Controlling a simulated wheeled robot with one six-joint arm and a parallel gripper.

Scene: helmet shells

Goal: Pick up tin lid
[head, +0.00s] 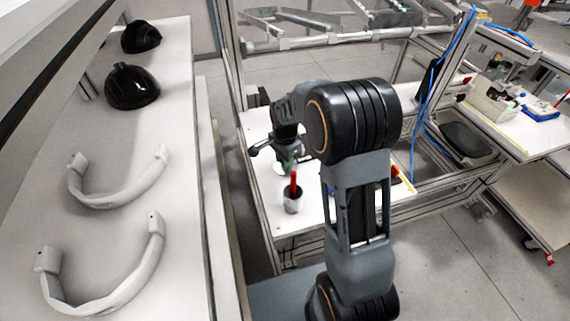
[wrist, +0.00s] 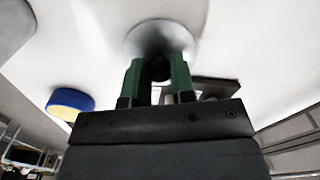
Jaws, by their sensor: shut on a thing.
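The tin lid (wrist: 160,35) is a round grey metallic disc with a dark knob at its middle, seen in the wrist view. My gripper (wrist: 157,70) has two green fingers, one on each side of the knob, and is shut on it. In the head view my gripper (head: 289,163) is over the white worktable, behind the cup. A pale edge of the lid (head: 279,168) shows beside the fingers there. Whether the lid touches the table is hard to tell.
A cup (head: 293,202) with a red item in it stands close in front of my gripper. A blue and yellow round object (wrist: 70,103) lies left in the wrist view. Black helmet shells (head: 132,88) and white curved parts (head: 110,285) lie on the left bench.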

